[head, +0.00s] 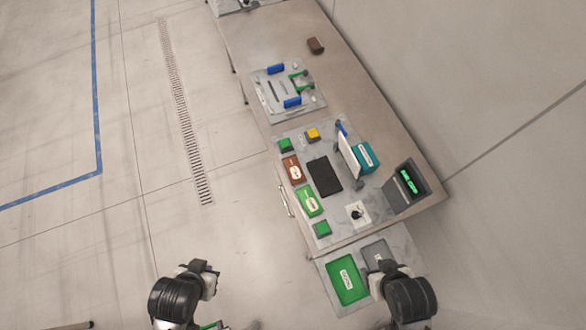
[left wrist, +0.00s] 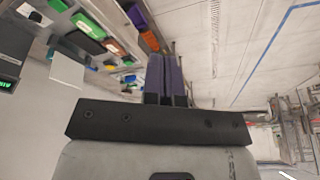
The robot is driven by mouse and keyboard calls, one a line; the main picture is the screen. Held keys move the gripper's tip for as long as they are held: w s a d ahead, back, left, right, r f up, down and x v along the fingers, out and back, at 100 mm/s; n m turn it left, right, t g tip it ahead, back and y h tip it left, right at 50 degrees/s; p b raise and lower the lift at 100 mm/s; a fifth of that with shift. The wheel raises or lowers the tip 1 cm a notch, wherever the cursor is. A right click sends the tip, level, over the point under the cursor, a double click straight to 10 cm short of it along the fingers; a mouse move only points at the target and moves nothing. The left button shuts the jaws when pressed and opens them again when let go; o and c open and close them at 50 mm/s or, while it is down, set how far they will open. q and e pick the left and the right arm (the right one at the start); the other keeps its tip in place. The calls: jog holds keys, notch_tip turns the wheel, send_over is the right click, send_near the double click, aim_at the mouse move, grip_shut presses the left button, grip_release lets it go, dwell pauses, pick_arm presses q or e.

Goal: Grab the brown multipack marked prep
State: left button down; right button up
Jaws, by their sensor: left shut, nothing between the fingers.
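A brown pack (head: 293,168) with a white label lies on the grey work panel on the table, at its left edge. The label is too small to read. A small orange-brown item (left wrist: 113,45) in the left wrist view may be the same pack, but I cannot be sure. My left gripper (left wrist: 165,62) has its two fingers together with nothing between them. It is well away from the brown pack. In the head view my left arm comes in at the bottom left. My right arm shows at the bottom right, but its fingers are not in view.
Beside the brown pack are a green labelled pack (head: 309,201), a black pad (head: 324,175) and green blocks. A white upright plate (head: 348,155), a teal box (head: 365,157) and a display (head: 406,186) stand to the right. A green tray (head: 346,279) is nearer. The floor left is clear.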

pick_arm(q)
jog(key=shift+d, duration=0.15)
jog(key=c, duration=1.5)
grip_release()
jog(key=shift+s, duration=0.1)
jog(key=o, duration=1.2)
